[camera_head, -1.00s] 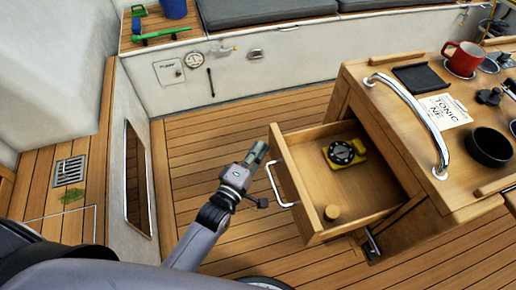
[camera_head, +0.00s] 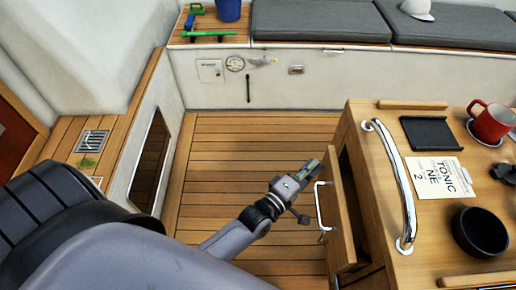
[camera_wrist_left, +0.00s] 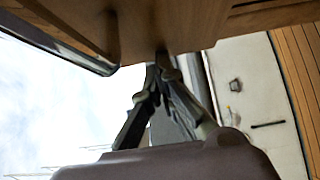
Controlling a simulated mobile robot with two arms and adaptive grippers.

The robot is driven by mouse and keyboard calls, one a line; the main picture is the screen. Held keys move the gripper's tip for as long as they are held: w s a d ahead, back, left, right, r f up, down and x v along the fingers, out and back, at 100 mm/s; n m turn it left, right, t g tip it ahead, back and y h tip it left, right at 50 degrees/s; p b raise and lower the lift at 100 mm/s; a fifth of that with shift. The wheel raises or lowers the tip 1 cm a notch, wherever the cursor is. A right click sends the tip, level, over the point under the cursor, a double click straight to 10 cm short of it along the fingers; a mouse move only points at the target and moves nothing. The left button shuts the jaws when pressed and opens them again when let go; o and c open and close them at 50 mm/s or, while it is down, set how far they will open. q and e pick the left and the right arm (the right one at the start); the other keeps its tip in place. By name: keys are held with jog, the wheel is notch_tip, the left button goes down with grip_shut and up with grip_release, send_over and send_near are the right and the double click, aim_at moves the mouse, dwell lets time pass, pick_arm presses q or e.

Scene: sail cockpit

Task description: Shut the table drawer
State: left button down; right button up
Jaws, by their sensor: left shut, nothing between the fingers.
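The table drawer (camera_head: 343,225) shows its wooden front with a white handle (camera_head: 319,206) on the left side of the wooden table (camera_head: 375,215). It stands only a little way out, with a dark gap between its front and the table body. Its inside is mostly hidden. My left gripper (camera_head: 312,167) is shut and empty, at the drawer front near the upper end of the handle. In the left wrist view its closed fingertips (camera_wrist_left: 161,62) meet or nearly meet a wooden surface; I cannot tell if they touch. My right gripper is out of view.
On the table are a metal grab rail (camera_head: 393,185), a black bowl (camera_head: 480,233), a red mug (camera_head: 492,123), a black tray (camera_head: 433,133) and a label card (camera_head: 440,178). The plank floor (camera_head: 240,150) left of the drawer is clear. A cushioned bench (camera_head: 320,22) runs behind.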

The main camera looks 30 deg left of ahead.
aim_at(325, 172)
pick_arm(q)
jog(key=w+d, duration=0.1)
jog(key=d, duration=0.2)
jog(key=shift+w+d, duration=0.1)
jog(key=shift+w, duration=0.3)
jog(key=shift+w+d, duration=0.3)
jog(key=shift+d, duration=0.2)
jog(key=shift+d+r, duration=0.1)
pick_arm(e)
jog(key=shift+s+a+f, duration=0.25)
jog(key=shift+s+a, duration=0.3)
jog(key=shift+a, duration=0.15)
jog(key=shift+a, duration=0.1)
